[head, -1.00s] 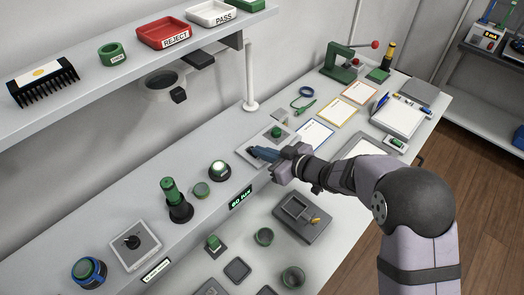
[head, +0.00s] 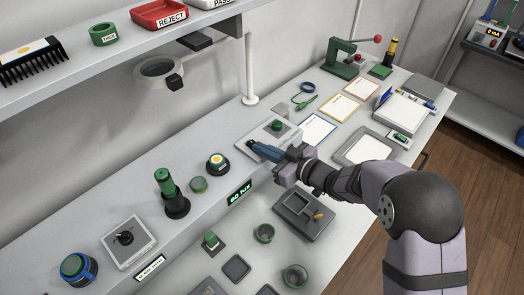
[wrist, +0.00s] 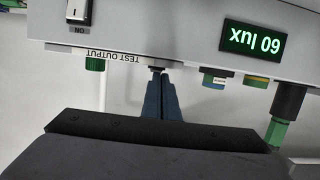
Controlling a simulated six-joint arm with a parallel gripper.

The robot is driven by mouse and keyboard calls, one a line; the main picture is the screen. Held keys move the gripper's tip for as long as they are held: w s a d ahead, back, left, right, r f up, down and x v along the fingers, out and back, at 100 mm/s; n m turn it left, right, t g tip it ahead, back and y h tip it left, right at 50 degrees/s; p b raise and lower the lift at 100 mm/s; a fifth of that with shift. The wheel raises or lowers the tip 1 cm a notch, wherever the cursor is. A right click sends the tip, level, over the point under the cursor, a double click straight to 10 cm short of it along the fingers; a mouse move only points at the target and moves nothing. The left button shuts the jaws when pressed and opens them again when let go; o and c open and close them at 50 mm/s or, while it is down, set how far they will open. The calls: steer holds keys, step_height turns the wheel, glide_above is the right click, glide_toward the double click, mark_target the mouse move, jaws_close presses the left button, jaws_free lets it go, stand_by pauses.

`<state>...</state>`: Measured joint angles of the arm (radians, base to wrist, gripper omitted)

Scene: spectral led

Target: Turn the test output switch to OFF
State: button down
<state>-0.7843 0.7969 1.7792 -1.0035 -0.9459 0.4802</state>
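The TEST OUTPUT label (wrist: 112,56) shows upside down in the wrist view, on the edge of the grey housing. Beside it is a dark-framed rocker switch (wrist: 79,11) marked I, with ON printed by it; its far end is cut off and no OFF mark shows. In the head view my arm hides this switch. My gripper (head: 262,149) is over the bench, its blue fingers close together. In the wrist view the fingertips (wrist: 158,80) meet near a small dark part at the housing edge, apart from the rocker; whether they touch that part is unclear.
The 60 lux display (head: 240,193) is on the bench's front face. The shelf (head: 120,65) overhangs behind.

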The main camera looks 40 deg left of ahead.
steer(key=shift+s+d+f, duration=0.1)
steer(key=shift+d+f, duration=0.1)
steer(key=shift+f, duration=0.25)
steer(key=shift+s+d+f, duration=0.1)
steer(key=shift+d+f, duration=0.05)
steer(key=shift+f, duration=0.3)
steer(key=r+p, duration=0.3)
steer(key=r, duration=0.2)
steer(key=shift+w+d+r+p, duration=0.15)
steer(key=shift+w+p, duration=0.05)
steer(key=shift+p, duration=0.2)
steer(key=d+b, duration=0.3)
steer(key=d, duration=0.7)
steer(key=shift+r, duration=0.4)
